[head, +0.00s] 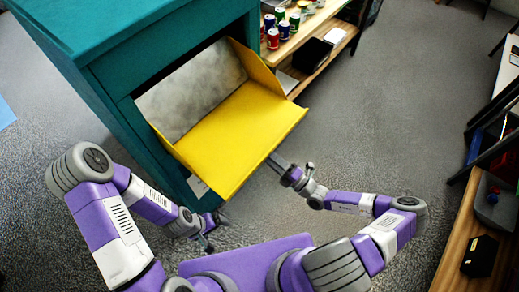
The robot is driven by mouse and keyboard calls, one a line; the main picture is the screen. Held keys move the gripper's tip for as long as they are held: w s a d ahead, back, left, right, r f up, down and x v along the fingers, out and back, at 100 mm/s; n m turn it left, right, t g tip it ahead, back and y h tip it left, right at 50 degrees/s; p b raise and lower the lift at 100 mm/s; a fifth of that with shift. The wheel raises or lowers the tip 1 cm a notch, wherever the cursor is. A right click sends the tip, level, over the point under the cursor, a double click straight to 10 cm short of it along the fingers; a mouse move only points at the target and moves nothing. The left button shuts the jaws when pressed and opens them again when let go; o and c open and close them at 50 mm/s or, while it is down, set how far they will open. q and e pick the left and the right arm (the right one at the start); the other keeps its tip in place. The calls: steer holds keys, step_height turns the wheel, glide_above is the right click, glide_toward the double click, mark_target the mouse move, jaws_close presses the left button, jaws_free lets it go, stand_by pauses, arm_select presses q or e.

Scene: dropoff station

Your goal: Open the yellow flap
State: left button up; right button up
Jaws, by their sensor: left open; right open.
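The yellow flap (232,128) is on the front of a teal drop-off box (120,50). It is tilted outward from the box, its front edge toward me, and a grey inner surface shows behind it. My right gripper (290,168) is open, close to the flap's front edge at its right part; I cannot tell whether it touches. My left gripper (213,232) is open and empty, low in front of the box, below the flap's near left corner. The flap's underside is hidden.
A wooden shelf (298,40) with several small cans stands right of the box. Another wooden shelf (455,235) with dark items runs along the right edge. Grey floor (385,110) between them is clear.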

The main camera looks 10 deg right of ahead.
mark_target(260, 151)
steer(key=x, duration=0.6)
steer(key=shift+w+a+r, duration=0.1)
steer(key=shift+w+a, duration=0.05)
steer(key=shift+a, duration=0.15)
jaws_close()
